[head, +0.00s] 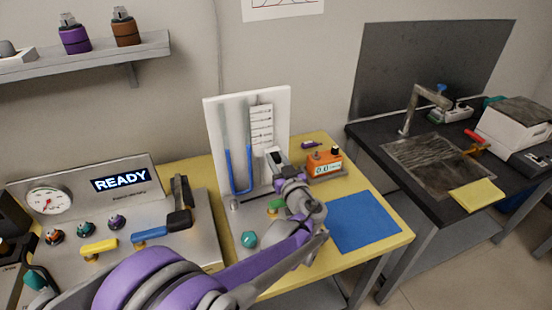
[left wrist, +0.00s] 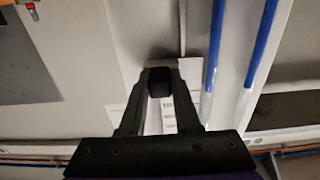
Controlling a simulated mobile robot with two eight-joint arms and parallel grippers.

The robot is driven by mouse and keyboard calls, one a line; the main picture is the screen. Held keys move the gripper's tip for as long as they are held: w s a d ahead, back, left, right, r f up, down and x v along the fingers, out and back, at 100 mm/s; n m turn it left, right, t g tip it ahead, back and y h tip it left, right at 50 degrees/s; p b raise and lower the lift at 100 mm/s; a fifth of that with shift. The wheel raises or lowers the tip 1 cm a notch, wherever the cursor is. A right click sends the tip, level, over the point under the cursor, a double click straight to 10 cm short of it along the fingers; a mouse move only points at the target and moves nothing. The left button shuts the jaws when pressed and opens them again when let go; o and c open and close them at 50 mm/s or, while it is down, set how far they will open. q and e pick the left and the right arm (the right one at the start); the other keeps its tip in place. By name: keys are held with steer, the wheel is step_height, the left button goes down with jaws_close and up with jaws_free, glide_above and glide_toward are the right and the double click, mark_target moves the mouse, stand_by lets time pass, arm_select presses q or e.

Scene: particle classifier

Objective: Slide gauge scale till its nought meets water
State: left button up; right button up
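A white board (head: 213,115) stands upright on the yellow bench and carries a U-shaped glass tube with blue water (head: 228,165). The white gauge scale (head: 261,125) with dark marks is right of the tube; its nought cannot be read. My left gripper (head: 277,158) is in front of the scale's lower part and hides it. In the left wrist view its fingers (left wrist: 160,85) lie against both sides of a small black knob (left wrist: 160,82) at the scale. The scale's face (left wrist: 168,118) shows between the fingers, and the blue water columns (left wrist: 215,40) are beside them. My right gripper is out of view.
An orange meter (head: 324,162) stands right of the board, behind a blue mat (head: 363,220). A panel with a READY display (head: 121,180), a dial and several handles is at left. A teal knob (head: 249,240) is below the board. A dark sink bench (head: 400,175) is at right.

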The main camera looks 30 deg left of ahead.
arm_select(q)
steer(key=o, duration=0.4)
steer(key=v, duration=1)
steer(key=shift+s+d, duration=0.25)
steer(key=shift+s, duration=0.1)
